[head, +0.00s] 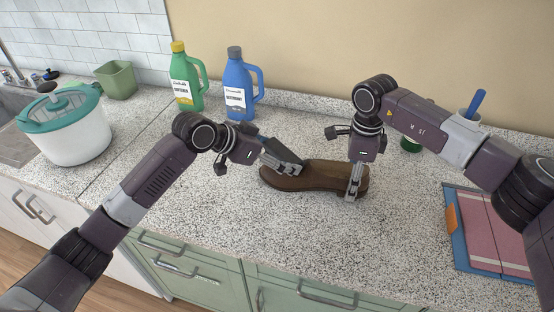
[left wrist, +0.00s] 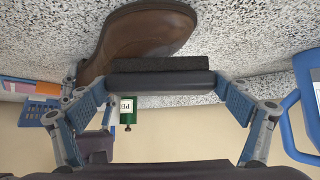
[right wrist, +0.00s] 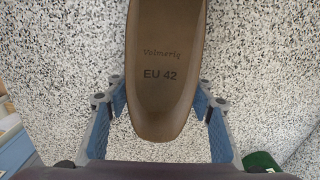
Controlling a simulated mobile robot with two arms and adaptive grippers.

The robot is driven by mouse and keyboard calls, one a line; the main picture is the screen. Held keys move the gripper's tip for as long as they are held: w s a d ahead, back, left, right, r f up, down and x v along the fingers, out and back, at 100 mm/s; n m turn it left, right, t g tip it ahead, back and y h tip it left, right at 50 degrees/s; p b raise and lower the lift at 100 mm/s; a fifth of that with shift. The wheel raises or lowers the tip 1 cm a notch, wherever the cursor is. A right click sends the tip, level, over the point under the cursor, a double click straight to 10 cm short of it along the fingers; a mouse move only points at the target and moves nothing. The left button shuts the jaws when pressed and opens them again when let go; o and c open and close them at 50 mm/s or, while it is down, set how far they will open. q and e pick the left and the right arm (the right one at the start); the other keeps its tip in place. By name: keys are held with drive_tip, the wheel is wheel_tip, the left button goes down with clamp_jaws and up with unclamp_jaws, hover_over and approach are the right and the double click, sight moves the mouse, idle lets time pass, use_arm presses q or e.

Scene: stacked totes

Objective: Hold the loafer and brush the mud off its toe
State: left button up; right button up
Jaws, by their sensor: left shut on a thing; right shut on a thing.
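The brown loafer (head: 318,176) lies on the speckled counter, toe to the left and heel to the right. My right gripper (head: 355,188) is shut across its heel; the right wrist view shows the insole (right wrist: 160,55) marked "EU 42" between the fingers. My left gripper (head: 287,167) is shut on a dark brush (left wrist: 160,82), held at the toe end. In the left wrist view the rounded brown toe (left wrist: 150,30) is just beyond the brush, partly covered by it. I cannot tell whether they touch. No mud shows clearly on the visible toe.
A green bottle (head: 186,85) and a blue bottle (head: 237,90) stand behind at the back left. A lidded white pot (head: 75,135) and green bin (head: 117,80) are further left. A blue-edged folder (head: 490,232) lies at right. The counter in front is clear.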

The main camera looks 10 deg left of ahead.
use_arm(q)
drive_tip(key=shift+w, duration=0.45)
drive_tip(key=shift+s+f, duration=0.1)
drive_tip(key=shift+s, duration=0.1)
drive_tip(key=shift+s+a, duration=0.15)
drive_tip(key=shift+s, duration=1.05)
drive_tip(key=shift+s+a, duration=0.15)
drive_tip(key=shift+s, duration=1)
drive_tip(key=shift+w+d, duration=0.1)
drive_tip(key=shift+w, duration=0.8)
use_arm(e)
drive_tip(key=shift+a, duration=0.1)
use_arm(q)
drive_tip(key=shift+w+d, duration=0.15)
drive_tip(key=shift+w, duration=0.65)
drive_tip(key=shift+w+d, duration=0.1)
drive_tip(key=shift+w, duration=0.65)
drive_tip(key=shift+s+a, duration=0.2)
drive_tip(key=shift+s, duration=1)
drive_tip(key=shift+s+a, duration=0.15)
drive_tip(key=shift+s, duration=1)
wheel_tip(320, 180, up, 8)
drive_tip(key=shift+r, duration=0.2)
